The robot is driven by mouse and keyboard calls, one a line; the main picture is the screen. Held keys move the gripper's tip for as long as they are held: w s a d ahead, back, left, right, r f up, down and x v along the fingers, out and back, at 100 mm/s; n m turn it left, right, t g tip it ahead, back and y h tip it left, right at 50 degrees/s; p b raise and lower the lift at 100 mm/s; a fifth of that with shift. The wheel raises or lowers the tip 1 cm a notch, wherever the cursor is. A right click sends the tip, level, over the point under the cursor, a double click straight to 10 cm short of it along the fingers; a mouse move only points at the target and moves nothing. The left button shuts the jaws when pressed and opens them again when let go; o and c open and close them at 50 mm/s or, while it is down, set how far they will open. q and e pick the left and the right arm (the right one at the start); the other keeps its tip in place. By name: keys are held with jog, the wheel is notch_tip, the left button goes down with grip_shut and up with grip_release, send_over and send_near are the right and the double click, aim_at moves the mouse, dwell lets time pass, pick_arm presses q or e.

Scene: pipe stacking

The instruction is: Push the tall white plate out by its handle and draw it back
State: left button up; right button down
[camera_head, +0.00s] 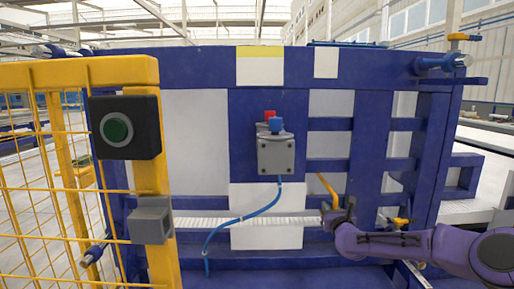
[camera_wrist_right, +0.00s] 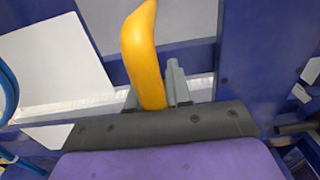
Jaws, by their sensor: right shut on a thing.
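A yellow handle (camera_head: 327,187) stands up in front of the blue frame, right of centre in the head view. In the right wrist view, the yellow handle (camera_wrist_right: 143,50) rises from between the grey fingers of my right gripper (camera_wrist_right: 154,95). My right gripper (camera_head: 337,212) is shut on the lower part of this handle; its fingers are hard to make out in the head view. A tall pale plate (camera_head: 331,147) shows behind the blue crossbars, above the handle. Where the handle joins the plate is hidden. My left gripper is not in view.
A yellow mesh fence (camera_head: 110,73) with a green button box (camera_head: 125,127) stands close on the left. A grey box (camera_head: 276,153) with a hanging blue cable (camera_head: 241,219) is on the frame's middle post. Another yellow handle (camera_head: 402,221) is to the right.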

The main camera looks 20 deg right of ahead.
jog(key=shift+s, duration=0.1)
jog(key=shift+v, duration=1.9)
jog(key=shift+s+a, duration=0.1)
jog(key=shift+s, duration=0.25)
dwell(0.5)
jog(key=c, duration=0.8)
grip_release()
jog(key=shift+c, duration=0.2)
jog(key=shift+p, duration=0.3)
